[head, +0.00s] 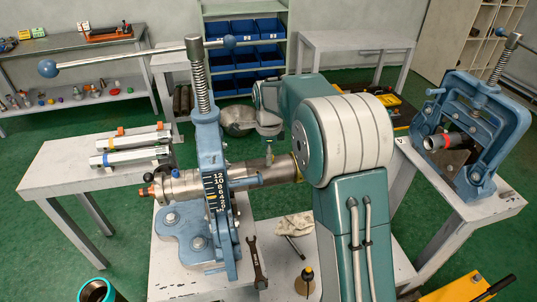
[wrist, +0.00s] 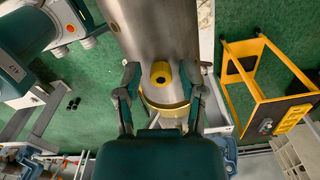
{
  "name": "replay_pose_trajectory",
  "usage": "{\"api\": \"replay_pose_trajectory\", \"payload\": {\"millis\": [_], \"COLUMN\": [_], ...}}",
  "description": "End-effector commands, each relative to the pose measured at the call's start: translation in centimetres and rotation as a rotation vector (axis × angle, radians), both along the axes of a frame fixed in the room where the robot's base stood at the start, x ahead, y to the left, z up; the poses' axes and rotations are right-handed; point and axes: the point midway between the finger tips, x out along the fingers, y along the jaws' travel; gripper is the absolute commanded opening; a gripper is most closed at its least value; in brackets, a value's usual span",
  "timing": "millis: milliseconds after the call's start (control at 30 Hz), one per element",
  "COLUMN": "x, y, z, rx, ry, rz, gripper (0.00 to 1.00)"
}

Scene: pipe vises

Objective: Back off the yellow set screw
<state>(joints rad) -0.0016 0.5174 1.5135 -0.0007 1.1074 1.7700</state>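My gripper (wrist: 159,78) is open, one dark finger on each side of the screw, with a gap on both sides; how far above the screw the fingertips are is hard to tell. In the head view the pipe (head: 240,178) is held in a blue vise (head: 211,165). The collar (head: 298,172) is partly hidden behind my arm there, and the set screw is not clearly visible.
A second blue vise (head: 475,125) with a dark pipe stands at right. A wrench (head: 257,262) and a rag (head: 293,226) lie near the vise. The vise's long handle (head: 120,58) reaches left. A yellow-framed cart (wrist: 240,75) stands beyond.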

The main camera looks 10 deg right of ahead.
Motion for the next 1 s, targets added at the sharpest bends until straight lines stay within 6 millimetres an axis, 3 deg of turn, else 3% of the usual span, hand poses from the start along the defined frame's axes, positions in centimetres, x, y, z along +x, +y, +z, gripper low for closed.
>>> {"api": "replay_pose_trajectory", "payload": {"millis": [33, 67, 567, 1000], "x": [0.01, 0.00, 0.07, 0.13], "y": [-0.11, -0.13, -0.17, -0.25], "z": [-0.01, -0.01, -0.06, -0.09], "rx": [0.000, 0.001, -0.002, -0.001], "ry": [0.000, 0.000, 0.002, 0.003], "rz": [-0.001, -0.001, 0.053, 0.389], "gripper": [0.13, 0.00, 0.00, 0.00]}}
